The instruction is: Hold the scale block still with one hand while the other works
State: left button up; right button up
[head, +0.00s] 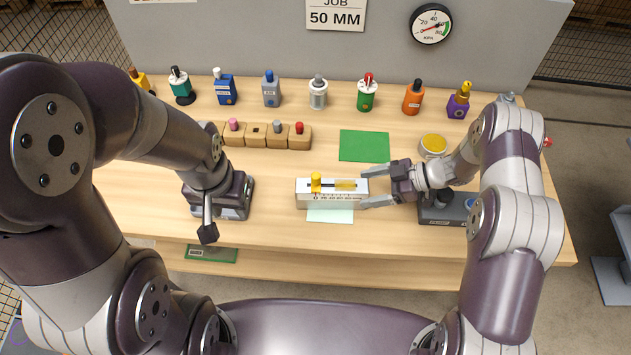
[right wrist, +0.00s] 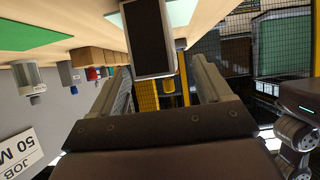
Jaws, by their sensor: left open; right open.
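The scale block (head: 331,200) is a white block with ruler marks, lying on the wooden table in front of me. A yellow knob (head: 316,181) stands at its left, above the zero end, and a yellow strip shows at its right. My right gripper (head: 364,187) is open at the block's right end, with one finger towards the far side and one towards the near side. In the right wrist view the block's dark end (right wrist: 148,38) shows between the open fingers; contact cannot be told. My left gripper (head: 208,231) is open, well left of the block and apart from it.
A pale card (head: 330,215) lies at the block's near side. A green mat (head: 364,146) and yellow-topped jar (head: 433,145) are behind. Several bottles line the back edge; wooden blocks (head: 257,136) sit back left. A dark device (head: 440,213) is under my right arm.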

aim_at(335, 195)
jog(key=b+x, duration=0.3)
jog(key=x, duration=0.6)
jog(key=shift+f, duration=0.1)
jog(key=shift+a+f, duration=0.15)
jog(key=shift+a, duration=0.25)
jog(key=shift+c, duration=0.3)
jog(key=c, duration=1)
